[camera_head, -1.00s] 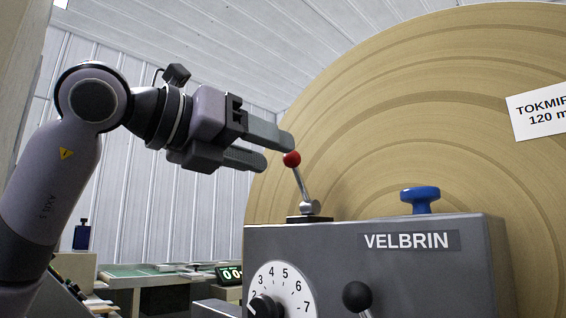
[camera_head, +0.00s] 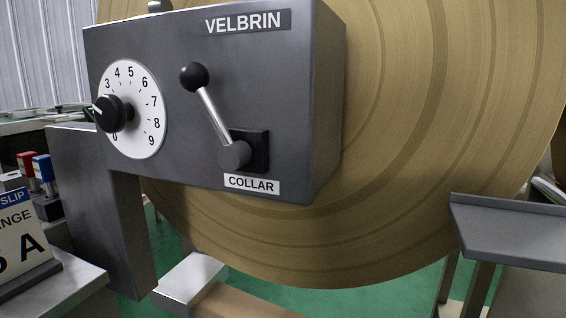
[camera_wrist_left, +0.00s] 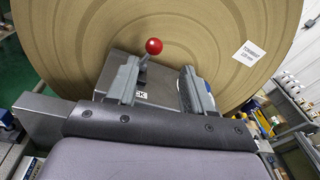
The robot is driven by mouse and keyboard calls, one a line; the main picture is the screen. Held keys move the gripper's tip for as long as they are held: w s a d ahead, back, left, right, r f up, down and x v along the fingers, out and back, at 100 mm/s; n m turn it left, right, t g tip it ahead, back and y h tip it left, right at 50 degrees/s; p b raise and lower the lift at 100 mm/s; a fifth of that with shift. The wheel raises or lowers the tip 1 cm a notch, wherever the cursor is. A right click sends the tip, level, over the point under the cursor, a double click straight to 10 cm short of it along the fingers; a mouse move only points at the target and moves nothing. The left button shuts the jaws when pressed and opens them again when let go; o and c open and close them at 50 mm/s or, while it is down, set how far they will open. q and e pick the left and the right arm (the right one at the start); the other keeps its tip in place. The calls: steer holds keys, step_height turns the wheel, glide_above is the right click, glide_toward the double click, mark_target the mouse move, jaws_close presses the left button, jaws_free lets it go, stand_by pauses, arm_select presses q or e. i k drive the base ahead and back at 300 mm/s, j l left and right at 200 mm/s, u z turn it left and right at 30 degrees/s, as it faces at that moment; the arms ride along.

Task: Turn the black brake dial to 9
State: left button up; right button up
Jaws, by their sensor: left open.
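The black brake dial (camera_head: 113,113) sits on a round white number plate (camera_head: 148,130) on the left of the grey VELBRIN box (camera_head: 180,150). Numbers 3 to 9 and a 0 show on the plate; the knob covers part of its left side. The knob's pale mark faces left, on the low-number side; the exact number cannot be told. In the left wrist view my left gripper (camera_wrist_left: 160,68) is open and empty, its fingers apart above the box. A red ball lever (camera_wrist_left: 153,46) shows beyond and between the fingertips. My right gripper is not in view.
A black ball lever (camera_head: 194,76) marked COLLAR stands right of the dial. A huge tan roll (camera_head: 400,130) fills the space behind the box. A metal tray (camera_head: 510,230) is at right. Red and blue knobbed parts (camera_head: 40,168) and a sign (camera_head: 22,240) stand at lower left.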

mark_target(111, 115)
steer(key=k+l, duration=0.65)
steer(key=k, duration=0.2)
